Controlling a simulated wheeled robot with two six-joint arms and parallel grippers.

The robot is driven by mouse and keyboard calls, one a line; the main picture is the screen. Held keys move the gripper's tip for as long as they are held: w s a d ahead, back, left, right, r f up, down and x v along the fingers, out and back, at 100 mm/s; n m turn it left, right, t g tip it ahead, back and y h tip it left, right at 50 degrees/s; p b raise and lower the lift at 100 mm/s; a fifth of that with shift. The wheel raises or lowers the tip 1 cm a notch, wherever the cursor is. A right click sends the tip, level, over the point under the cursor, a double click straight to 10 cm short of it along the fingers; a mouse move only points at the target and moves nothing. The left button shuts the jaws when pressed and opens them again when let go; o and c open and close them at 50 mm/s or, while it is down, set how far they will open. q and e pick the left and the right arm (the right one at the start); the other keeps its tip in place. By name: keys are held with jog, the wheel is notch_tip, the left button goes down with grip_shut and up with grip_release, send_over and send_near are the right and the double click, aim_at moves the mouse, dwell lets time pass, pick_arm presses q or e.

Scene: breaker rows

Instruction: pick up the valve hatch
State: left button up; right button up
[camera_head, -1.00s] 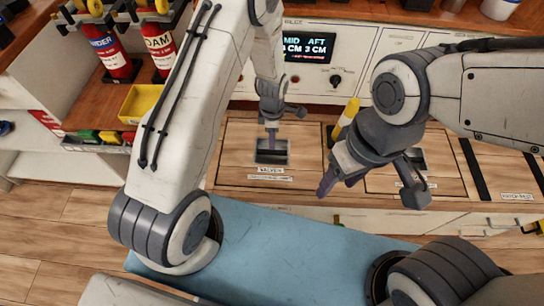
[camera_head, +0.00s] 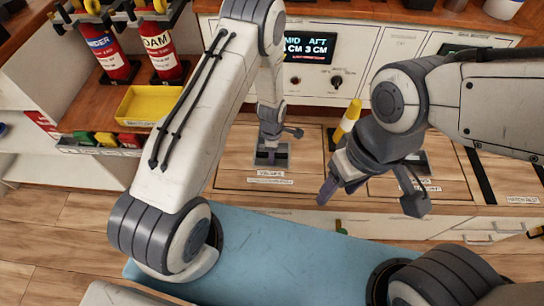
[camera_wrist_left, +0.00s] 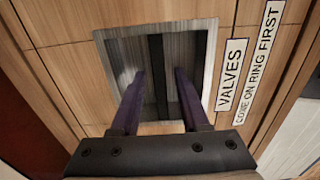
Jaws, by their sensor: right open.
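The valve hatch (camera_head: 230,168) is a wooden panel in the counter top, with a recessed metal pull (camera_head: 284,163) and a "VALVES" label. In the left wrist view the hatch (camera_wrist_left: 70,85) surrounds the recess, and a dark bar (camera_wrist_left: 157,60) runs across its middle. My left gripper (camera_head: 270,155) is at the recess in the head view. In the wrist view its fingers (camera_wrist_left: 160,78) are apart, one on each side of the bar, with gaps to it. Their exact depth is hard to tell. My right gripper (camera_head: 370,198) is open and empty, right of the hatch.
A second panel with a recessed pull (camera_head: 418,163) lies to the right, partly behind my right gripper. A yellow cylinder (camera_head: 347,120) stands between the panels. A yellow tray (camera_head: 150,104) and fire extinguishers (camera_head: 162,48) are at the left. A panel with a display (camera_head: 308,46) stands behind.

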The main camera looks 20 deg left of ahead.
pick_arm(q)
grip_shut()
jog(key=shift+r, duration=0.1)
dwell(1.1)
